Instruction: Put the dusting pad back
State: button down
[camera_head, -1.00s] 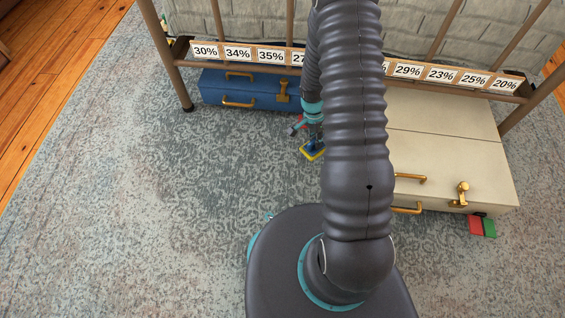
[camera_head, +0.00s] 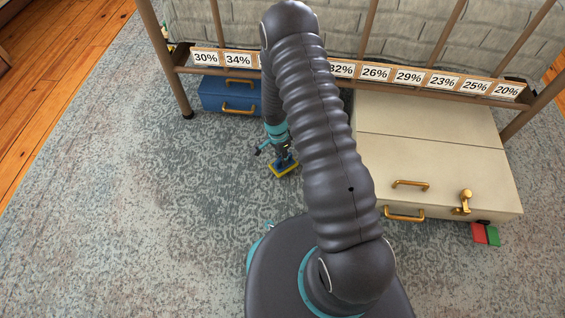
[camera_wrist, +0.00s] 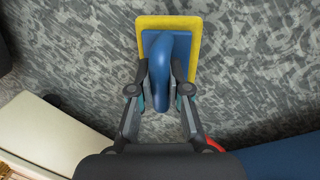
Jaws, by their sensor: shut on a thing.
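The dusting pad (camera_wrist: 194,62) has a blue back, a blue looped handle and a yellow border. In the wrist view my gripper (camera_wrist: 160,92) is shut on its handle, with one finger on each side. In the head view the pad (camera_head: 283,169) shows low over the patterned carpet, below my gripper (camera_head: 280,152), in front of the blue case. I cannot tell whether the pad touches the carpet. My arm hides part of the area behind it.
A blue case (camera_head: 225,97) and a larger cream case (camera_head: 430,150) sit under a rail of percentage labels (camera_head: 408,77). Red and green pieces (camera_head: 485,234) lie beside the cream case. The carpet (camera_head: 150,200) on the left is clear. A red thing (camera_wrist: 213,144) shows near the gripper.

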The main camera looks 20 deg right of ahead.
jog(key=shift+f, duration=1.25)
jog(key=shift+f, duration=0.1)
jog(key=c, duration=1.1)
grip_release()
jog(key=shift+c, duration=0.2)
